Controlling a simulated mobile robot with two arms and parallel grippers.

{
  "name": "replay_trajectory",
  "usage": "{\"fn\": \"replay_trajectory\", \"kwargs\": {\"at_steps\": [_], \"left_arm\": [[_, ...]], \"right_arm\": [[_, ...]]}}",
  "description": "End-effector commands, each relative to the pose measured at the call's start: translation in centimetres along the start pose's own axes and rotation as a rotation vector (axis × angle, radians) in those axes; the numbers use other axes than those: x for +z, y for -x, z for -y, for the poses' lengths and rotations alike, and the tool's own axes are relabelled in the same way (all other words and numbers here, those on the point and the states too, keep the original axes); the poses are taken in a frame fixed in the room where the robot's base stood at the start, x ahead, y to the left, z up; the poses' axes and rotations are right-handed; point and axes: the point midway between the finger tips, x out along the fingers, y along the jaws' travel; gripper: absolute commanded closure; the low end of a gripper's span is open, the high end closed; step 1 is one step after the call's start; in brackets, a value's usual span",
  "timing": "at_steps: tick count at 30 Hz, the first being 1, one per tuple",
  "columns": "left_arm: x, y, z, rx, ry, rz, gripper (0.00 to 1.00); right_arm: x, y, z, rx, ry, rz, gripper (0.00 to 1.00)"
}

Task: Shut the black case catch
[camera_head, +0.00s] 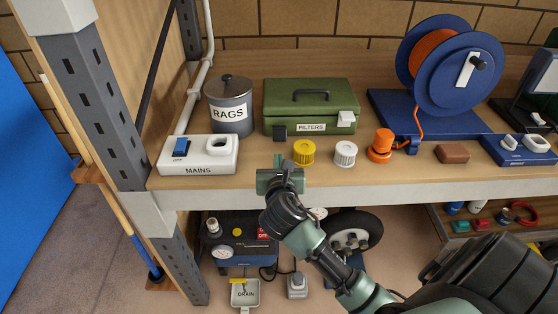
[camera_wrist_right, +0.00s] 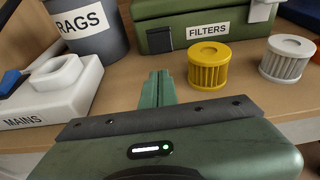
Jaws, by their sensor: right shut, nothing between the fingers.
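The green case (camera_head: 311,95) with a FILTERS label stands on the shelf with its lid down. The black catch (camera_head: 280,133) is at the left of its front face, low down; it also shows in the right wrist view (camera_wrist_right: 159,40). A white catch (camera_head: 346,118) is at the right of the front and sits higher. I cannot tell how the black catch is fastened. My right gripper (camera_head: 281,161) is shut and empty, in front of and below the black catch, apart from it. In the right wrist view its fingers (camera_wrist_right: 159,76) point toward the case. My left gripper is out of view.
A grey RAGS pot (camera_head: 229,97) and a white MAINS switch box (camera_head: 198,155) stand left. A yellow filter (camera_head: 304,152), a white filter (camera_head: 344,153) and an orange item (camera_head: 381,146) stand right of my gripper. A blue reel (camera_head: 449,69) is further right.

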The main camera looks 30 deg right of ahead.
Motion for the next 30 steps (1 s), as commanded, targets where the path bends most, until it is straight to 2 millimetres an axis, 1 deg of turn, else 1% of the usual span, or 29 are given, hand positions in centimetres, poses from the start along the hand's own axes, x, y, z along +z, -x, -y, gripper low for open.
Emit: {"fn": "replay_trajectory", "kwargs": {"at_steps": [1,6,9,12,16,26,30], "left_arm": [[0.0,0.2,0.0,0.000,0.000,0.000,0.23],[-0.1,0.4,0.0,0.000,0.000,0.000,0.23],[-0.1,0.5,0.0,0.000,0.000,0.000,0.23],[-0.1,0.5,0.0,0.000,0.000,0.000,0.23],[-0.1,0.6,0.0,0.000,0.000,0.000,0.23],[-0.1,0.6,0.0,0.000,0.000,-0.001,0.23],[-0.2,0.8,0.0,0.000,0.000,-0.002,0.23]], "right_arm": [[0.2,-1.0,0.0,-0.003,0.000,0.000,1.00],[0.1,-4.1,0.0,-0.002,-0.001,-0.001,1.00],[0.1,-5.5,0.0,-0.001,-0.001,-0.001,1.00],[0.0,-6.4,0.0,-0.001,-0.001,-0.001,1.00],[0.0,-6.9,0.0,0.000,-0.001,0.000,1.00],[0.0,-6.9,0.0,0.000,-0.001,0.000,1.00],[0.5,-7.3,-0.3,0.000,0.000,0.001,1.00]]}}
